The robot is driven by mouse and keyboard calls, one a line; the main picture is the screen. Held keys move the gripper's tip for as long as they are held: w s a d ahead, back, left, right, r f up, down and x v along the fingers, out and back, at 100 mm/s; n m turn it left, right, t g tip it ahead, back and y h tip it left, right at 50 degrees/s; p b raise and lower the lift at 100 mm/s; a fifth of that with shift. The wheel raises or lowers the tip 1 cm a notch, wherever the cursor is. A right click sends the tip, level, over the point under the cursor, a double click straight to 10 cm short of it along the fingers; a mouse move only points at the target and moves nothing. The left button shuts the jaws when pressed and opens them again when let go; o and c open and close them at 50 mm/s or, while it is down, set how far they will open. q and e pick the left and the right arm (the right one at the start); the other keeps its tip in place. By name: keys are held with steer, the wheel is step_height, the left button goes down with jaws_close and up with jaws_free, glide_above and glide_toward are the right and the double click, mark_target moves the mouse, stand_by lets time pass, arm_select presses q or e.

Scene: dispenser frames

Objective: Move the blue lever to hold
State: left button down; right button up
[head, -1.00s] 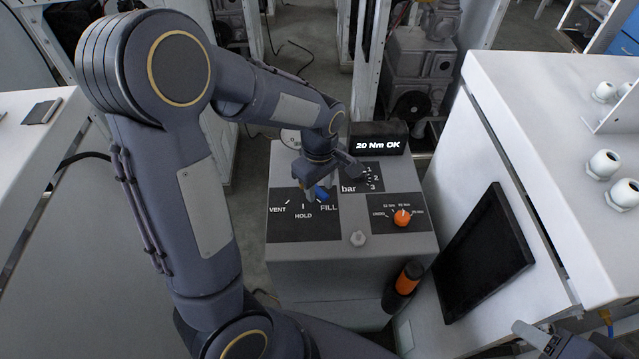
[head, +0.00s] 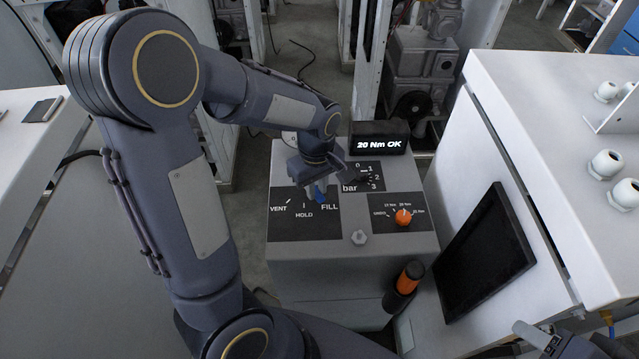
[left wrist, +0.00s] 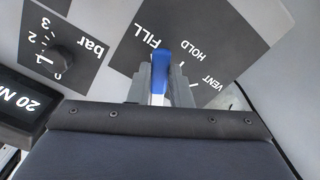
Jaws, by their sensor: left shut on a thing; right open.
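The blue lever (head: 318,192) is on the black VENT–HOLD–FILL plate (head: 285,228) of the grey dispenser box. The exact lever angle is partly hidden. My right gripper (head: 562,342) is open and empty at the bottom right.
A black bar dial (left wrist: 65,58) and an orange torque knob (head: 403,216) are close to the lever. A "20 Nm OK" display (head: 379,138) stands behind. An orange-and-black tool (head: 404,286) is in front; a white cabinet (head: 540,150) is at right.

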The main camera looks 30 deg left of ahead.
arm_select(q)
steer(key=m, duration=0.1)
steer(key=s+m, duration=0.1)
steer(key=shift+a+m, duration=0.3)
steer(key=shift+a, duration=0.05)
steer(key=shift+s+a+m, duration=0.3)
steer(key=shift+a+m, duration=0.05)
steer(key=shift+m, duration=0.5)
steer(key=shift+s+a+m, duration=0.3)
steer(key=shift+a+m, duration=0.05)
steer(key=shift+m, duration=0.5)
steer(key=c, duration=1.3)
jaws_free()
step_height(320, 180, up, 8)
steer(key=shift+f, duration=0.1)
